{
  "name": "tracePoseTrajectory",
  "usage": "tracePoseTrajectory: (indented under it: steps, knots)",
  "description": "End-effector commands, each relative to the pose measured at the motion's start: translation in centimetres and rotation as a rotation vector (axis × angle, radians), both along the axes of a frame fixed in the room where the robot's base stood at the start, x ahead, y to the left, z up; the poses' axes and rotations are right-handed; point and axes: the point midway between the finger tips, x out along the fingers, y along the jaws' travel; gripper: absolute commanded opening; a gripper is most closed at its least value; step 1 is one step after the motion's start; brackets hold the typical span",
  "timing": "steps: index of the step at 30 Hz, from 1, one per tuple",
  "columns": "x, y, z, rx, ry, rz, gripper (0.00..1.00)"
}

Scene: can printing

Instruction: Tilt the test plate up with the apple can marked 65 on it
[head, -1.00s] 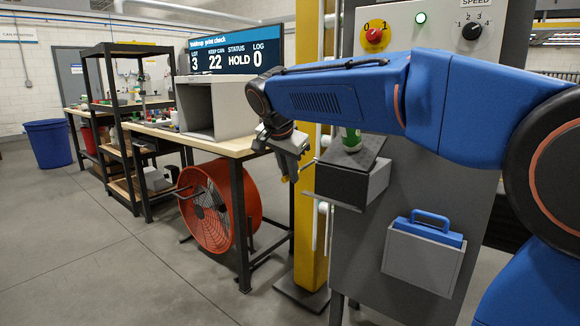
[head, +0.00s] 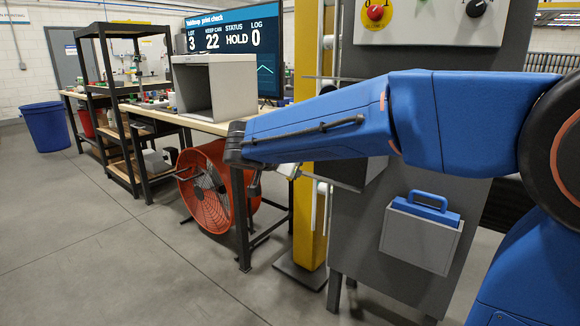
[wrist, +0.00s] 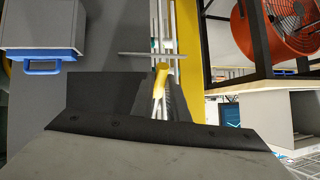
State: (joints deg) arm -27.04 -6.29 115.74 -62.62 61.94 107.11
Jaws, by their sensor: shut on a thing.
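In the wrist view my gripper (wrist: 162,84) is shut on a yellow-tipped handle (wrist: 161,69). A dark box side (wrist: 100,92), seemingly part of the test stand, is beside the fingers. In the head view part of the dark test stand (head: 347,174) shows beneath my blue forearm. The forearm hides the test plate and any can on it, so I cannot tell the plate's tilt. No can or marking 65 shows in either view now.
A screen (head: 234,50) reads lot 3, keep can 22, status hold, log 0. A grey open-fronted booth (head: 216,88) stands on the bench. An orange fan (head: 207,190) is below. A yellow post (head: 308,225) stands beside the grey panel, which carries a blue case (head: 430,206).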

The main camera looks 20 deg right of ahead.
Motion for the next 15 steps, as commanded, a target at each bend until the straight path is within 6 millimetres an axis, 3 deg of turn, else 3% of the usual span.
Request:
tracePoseTrajectory:
  steps: [15]
  knots:
    - [0.6, -0.9, -1.9, -0.136, -0.096, -0.001, 0.00]
